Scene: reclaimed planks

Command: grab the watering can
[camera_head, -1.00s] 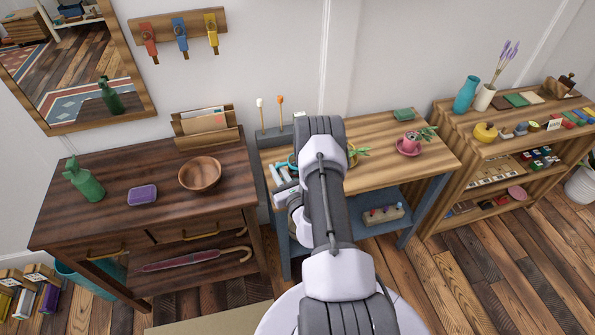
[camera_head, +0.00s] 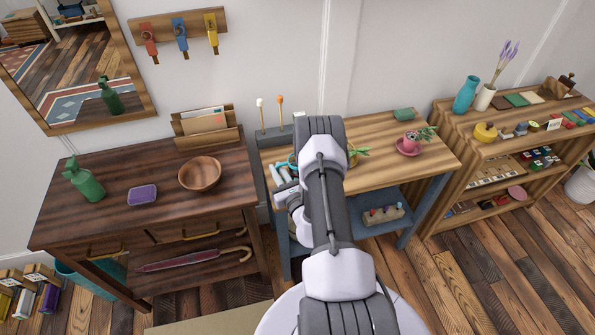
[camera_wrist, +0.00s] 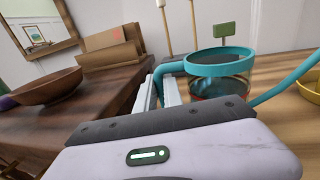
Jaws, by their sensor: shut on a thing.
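The watering can (camera_wrist: 222,72) is teal with an open round top. In the wrist view its handle is at the left and its spout runs out to the right. My gripper (camera_wrist: 166,88) is shut on the handle. The lower part of the can is hidden behind my gripper's body. In the head view only a small teal bit of the can (camera_head: 292,160) shows beside my arm, at the left end of the light wooden bench. My gripper (camera_head: 279,172) shows there too. I cannot tell whether the can touches the bench top.
A dark table with a wooden bowl (camera_head: 200,173) stands close on the left. Upright sticks in a rack (camera_head: 270,137) are behind the can.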

